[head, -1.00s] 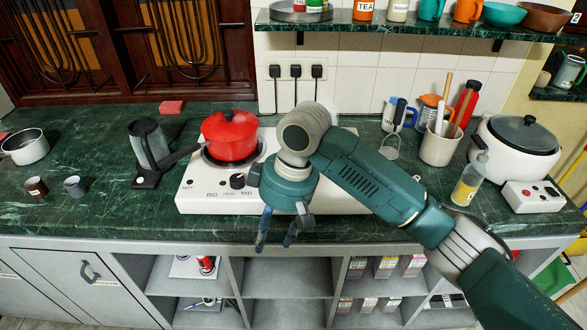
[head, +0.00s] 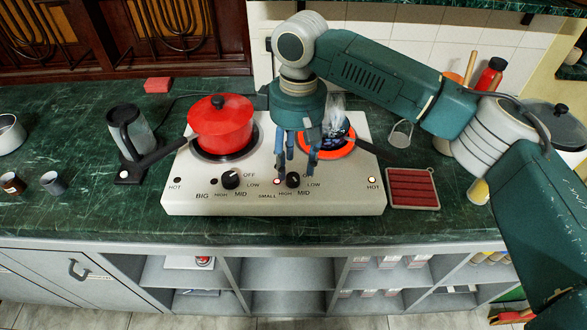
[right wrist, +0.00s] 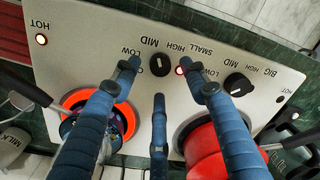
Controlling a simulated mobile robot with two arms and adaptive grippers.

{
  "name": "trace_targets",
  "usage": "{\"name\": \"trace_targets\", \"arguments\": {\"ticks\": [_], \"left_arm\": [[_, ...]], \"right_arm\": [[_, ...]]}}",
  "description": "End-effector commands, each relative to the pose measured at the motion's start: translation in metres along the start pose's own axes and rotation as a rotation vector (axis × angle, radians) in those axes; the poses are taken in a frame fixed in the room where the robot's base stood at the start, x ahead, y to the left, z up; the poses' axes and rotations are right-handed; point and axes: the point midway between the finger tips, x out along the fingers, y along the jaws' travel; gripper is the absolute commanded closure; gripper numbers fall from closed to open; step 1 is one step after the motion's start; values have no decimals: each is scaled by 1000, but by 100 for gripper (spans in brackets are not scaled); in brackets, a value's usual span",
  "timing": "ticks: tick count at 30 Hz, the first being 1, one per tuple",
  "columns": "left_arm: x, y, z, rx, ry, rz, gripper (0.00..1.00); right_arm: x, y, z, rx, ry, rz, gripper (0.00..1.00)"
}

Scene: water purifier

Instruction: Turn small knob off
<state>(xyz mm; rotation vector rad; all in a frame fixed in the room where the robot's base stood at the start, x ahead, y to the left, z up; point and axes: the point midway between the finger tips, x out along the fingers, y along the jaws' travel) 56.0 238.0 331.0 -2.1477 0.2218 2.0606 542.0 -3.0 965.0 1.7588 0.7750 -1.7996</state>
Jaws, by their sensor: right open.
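The white two-burner stove (head: 205,198) stands on the counter. Its small knob (head: 292,180) is black and sits at the front, right of the big knob (head: 231,180). The small knob also shows in the right wrist view (right wrist: 160,64). My right gripper (head: 297,166) points down over the stove at the small knob, fingers spread and empty. In the right wrist view its blue fingers (right wrist: 167,76) lie around the knob; contact cannot be told. The right burner (head: 340,152) glows orange. A red indicator is lit beside the small knob. My left gripper is not in view.
A red pot (head: 222,128) sits on the left burner, its handle pointing left. A pan with a dark handle (head: 392,155) is on the glowing burner, with whitish smoke above, partly hidden by my arm. A red-striped trivet (head: 412,188) lies right of the stove.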

Motion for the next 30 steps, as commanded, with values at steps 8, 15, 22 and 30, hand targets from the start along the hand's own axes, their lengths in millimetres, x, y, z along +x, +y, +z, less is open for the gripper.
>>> {"name": "trace_targets", "arguments": {"ticks": [8,15,22,30], "left_arm": [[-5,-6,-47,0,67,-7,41],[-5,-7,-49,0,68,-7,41],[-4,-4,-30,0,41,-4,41],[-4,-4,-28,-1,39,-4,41]], "right_arm": [[34,0,0,0,0,-1,56],[39,0,0,-1,1,0,56],[39,0,0,-1,1,0,80],[39,0,0,-2,0,0,100]]}}
